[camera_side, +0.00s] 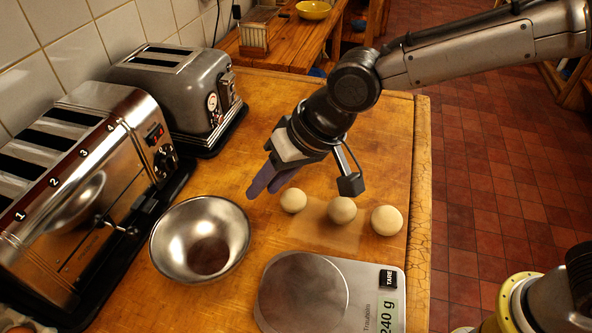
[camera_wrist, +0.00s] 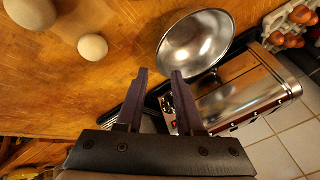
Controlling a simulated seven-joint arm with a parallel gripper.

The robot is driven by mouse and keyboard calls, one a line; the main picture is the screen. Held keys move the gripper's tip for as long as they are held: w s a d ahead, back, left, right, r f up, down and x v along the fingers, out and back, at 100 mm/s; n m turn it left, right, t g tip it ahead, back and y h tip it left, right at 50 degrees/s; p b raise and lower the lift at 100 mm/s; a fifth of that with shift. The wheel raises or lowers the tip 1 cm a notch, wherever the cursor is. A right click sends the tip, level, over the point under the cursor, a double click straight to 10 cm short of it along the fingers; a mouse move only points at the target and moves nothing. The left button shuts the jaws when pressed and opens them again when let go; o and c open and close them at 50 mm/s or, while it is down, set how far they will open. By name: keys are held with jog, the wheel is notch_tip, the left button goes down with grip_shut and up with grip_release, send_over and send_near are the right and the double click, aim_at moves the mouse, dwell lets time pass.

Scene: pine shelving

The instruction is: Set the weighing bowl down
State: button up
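The weighing bowl (camera_side: 200,240), a shiny steel bowl, stands upright on the wooden counter between the large toaster and the scale. It looks empty. It also shows in the wrist view (camera_wrist: 197,42), beyond the fingertips. My gripper (camera_side: 263,188) is above the counter, up and to the right of the bowl in the side view, and apart from it. In the wrist view its two purple fingers (camera_wrist: 159,74) are spread with nothing between them.
A kitchen scale (camera_side: 358,290) reading 240 g stands right of the bowl. Three dough balls (camera_side: 342,210) lie in a row behind it. A four-slot toaster (camera_side: 120,170) and a smaller toaster (camera_side: 180,90) line the tiled wall. Bare wood (camera_side: 320,115) lies behind my gripper.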

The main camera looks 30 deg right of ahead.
jog(key=s+d+r+t+h, duration=0.1)
jog(key=s+d+r, duration=0.25)
jog(key=d, duration=0.75)
jog(key=s+d+r+h, duration=0.1)
jog(key=s+d+r, duration=0.25)
jog(key=d, duration=0.85)
jog(key=s+d+f+m+h, duration=0.1)
jog(key=s+d+f+h, duration=0.1)
jog(key=s+d, duration=1)
jog(key=shift+s+f+t, duration=0.3)
jog(key=shift+s+f, duration=0.2)
jog(key=shift+s, duration=0.3)
jog(key=shift+c, duration=0.3)
